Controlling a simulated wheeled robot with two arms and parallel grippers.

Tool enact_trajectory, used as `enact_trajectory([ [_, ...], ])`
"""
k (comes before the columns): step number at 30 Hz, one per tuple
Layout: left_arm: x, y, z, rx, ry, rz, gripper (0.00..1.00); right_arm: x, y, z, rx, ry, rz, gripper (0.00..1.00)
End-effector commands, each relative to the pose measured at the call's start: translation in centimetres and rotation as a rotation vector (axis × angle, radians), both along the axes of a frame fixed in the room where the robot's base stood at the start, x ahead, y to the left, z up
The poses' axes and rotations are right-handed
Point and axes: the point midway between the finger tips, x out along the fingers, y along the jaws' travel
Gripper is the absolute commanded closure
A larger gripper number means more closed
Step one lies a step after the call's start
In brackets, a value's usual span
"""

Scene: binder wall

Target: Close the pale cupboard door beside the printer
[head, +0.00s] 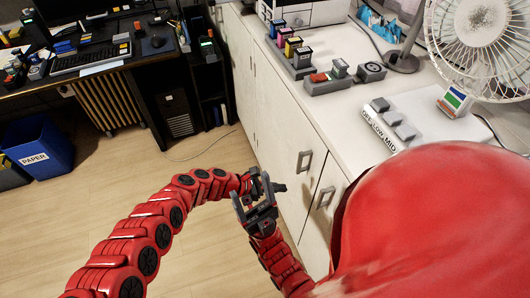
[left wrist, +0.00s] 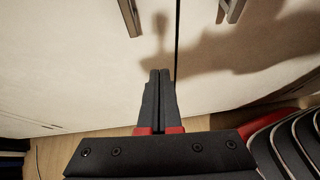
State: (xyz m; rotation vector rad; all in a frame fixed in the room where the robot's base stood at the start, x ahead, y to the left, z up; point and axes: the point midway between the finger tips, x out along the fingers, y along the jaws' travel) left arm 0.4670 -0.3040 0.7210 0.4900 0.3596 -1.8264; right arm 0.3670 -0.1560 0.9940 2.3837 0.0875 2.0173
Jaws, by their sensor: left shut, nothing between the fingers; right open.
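Two pale cupboard doors show under the counter. The farther door (head: 285,135) has a grey handle (head: 304,161), and the nearer door (head: 320,220) has a handle (head: 325,197). Both look flush or nearly so; a narrow dark seam runs between them. In the left wrist view the left door (left wrist: 70,60) and right door (left wrist: 245,60) flank that seam. My left gripper (head: 281,187) is shut and empty, its fingertips (left wrist: 160,73) facing the left door near the seam; contact cannot be told. My right gripper (head: 256,190) is open and empty, close beside it. The printer (head: 320,12) stands on the counter.
The counter (head: 345,110) holds ink cartridges (head: 292,45), a fan (head: 480,35) and a white box (head: 415,110). A desk (head: 100,65) and blue paper bin (head: 38,145) stand at left. The wooden floor (head: 200,240) before the cupboard is clear apart from a cable.

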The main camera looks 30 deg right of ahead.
Motion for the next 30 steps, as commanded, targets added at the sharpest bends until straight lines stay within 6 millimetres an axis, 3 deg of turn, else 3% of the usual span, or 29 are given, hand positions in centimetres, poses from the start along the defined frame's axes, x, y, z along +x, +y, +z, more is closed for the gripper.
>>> enact_trajectory([
  [6,0.8,3.3,1.9,0.003,-0.001,0.001,1.0,0.0,0.0,0.9,0.0,0.0,0.0,0.26],
  [12,1.0,4.8,2.7,0.002,0.001,-0.001,1.0,0.0,0.0,1.1,0.0,0.0,0.0,0.26],
  [30,1.0,5.0,2.8,0.001,-0.001,-0.001,1.0,0.0,0.0,1.1,0.0,0.0,0.0,0.26],
])
